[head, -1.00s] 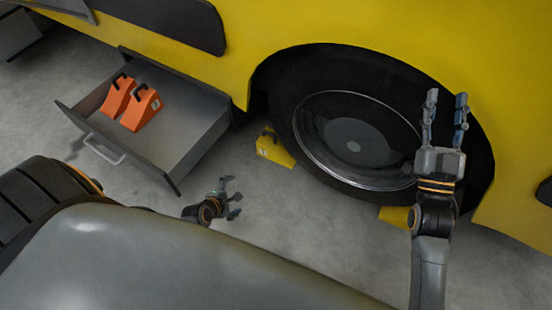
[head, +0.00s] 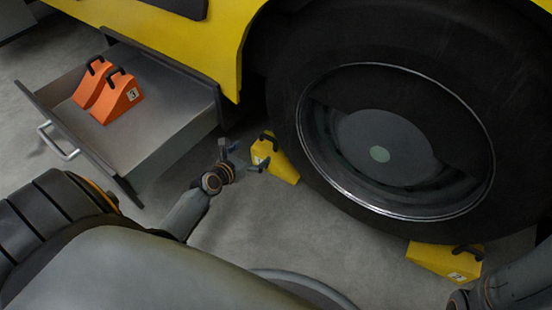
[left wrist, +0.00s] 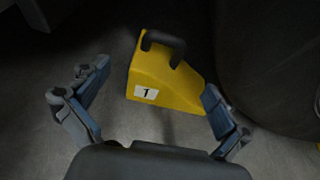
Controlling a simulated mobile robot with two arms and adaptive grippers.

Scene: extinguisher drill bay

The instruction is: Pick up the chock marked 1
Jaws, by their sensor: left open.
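The chock marked 1 is a yellow wedge with a black handle on top. In the left wrist view the chock (left wrist: 172,82) shows its white label with a 1. In the head view the same chock (head: 283,168) stands on the floor at the left side of the big tyre. My left gripper (head: 243,158) is open and empty, just left of the chock. In the left wrist view the fingers of my left gripper (left wrist: 155,80) are spread with the chock ahead between them, not gripped. My right gripper is out of view; only part of its arm shows at lower right.
A large black wheel (head: 290,120) of the yellow vehicle (head: 130,35) stands close to the chock. Another yellow chock (head: 430,259) lies by its right side. An open grey drawer (head: 165,140) holds two orange chocks (head: 117,100). Grey floor (head: 225,230) is clear in front.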

